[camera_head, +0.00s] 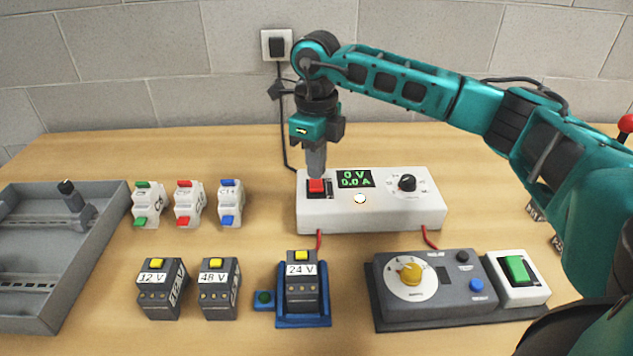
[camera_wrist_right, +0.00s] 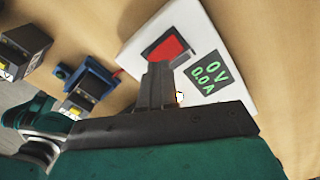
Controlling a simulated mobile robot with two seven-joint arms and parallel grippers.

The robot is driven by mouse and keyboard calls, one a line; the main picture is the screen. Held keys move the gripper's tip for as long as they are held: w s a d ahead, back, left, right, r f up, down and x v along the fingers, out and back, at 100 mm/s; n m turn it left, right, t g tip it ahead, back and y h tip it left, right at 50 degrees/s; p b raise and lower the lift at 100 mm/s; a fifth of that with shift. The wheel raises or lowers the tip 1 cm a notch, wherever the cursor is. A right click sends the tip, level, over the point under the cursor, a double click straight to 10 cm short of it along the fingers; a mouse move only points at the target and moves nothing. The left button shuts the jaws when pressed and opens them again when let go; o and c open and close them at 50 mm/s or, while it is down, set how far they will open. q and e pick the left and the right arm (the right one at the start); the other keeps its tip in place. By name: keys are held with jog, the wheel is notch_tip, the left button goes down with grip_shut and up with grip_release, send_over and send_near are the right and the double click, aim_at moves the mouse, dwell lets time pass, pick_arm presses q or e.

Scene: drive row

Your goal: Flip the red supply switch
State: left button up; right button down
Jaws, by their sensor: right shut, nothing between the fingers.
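The red supply switch (camera_head: 316,187) sits at the left of the white power supply box (camera_head: 420,212), whose display (camera_head: 355,179) reads 0 V and 0.0 A in green. In the right wrist view the red switch (camera_wrist_right: 166,49) lies just beyond the fingertips. My right gripper (camera_head: 316,172) points straight down, shut and empty, with its tips at or just above the far edge of the switch. I cannot tell whether they touch. The shut fingers also show in the right wrist view (camera_wrist_right: 158,70). My left gripper is not in view.
A grey tray (camera_head: 118,225) stands at the left, beside several small breakers. Dark modules marked 12 V (camera_head: 160,290), 48 V (camera_head: 219,290) and 24 V (camera_head: 302,285) stand in front; the last sits in a blue holder (camera_head: 303,322). A dial panel (camera_head: 435,290) and green switch (camera_head: 516,269) are front right.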

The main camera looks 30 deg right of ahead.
aim_at(316, 186)
jog(key=shift+f+b, duration=0.3)
jog(key=shift+f, duration=0.2)
dwell(0.4)
jog(key=shift+f+b, duration=0.5)
jog(key=shift+f, duration=0.25)
dwell(0.4)
jog(key=shift+r+p, duration=2.75)
jog(key=shift+r, duration=0.8)
jog(key=shift+f, duration=0.1)
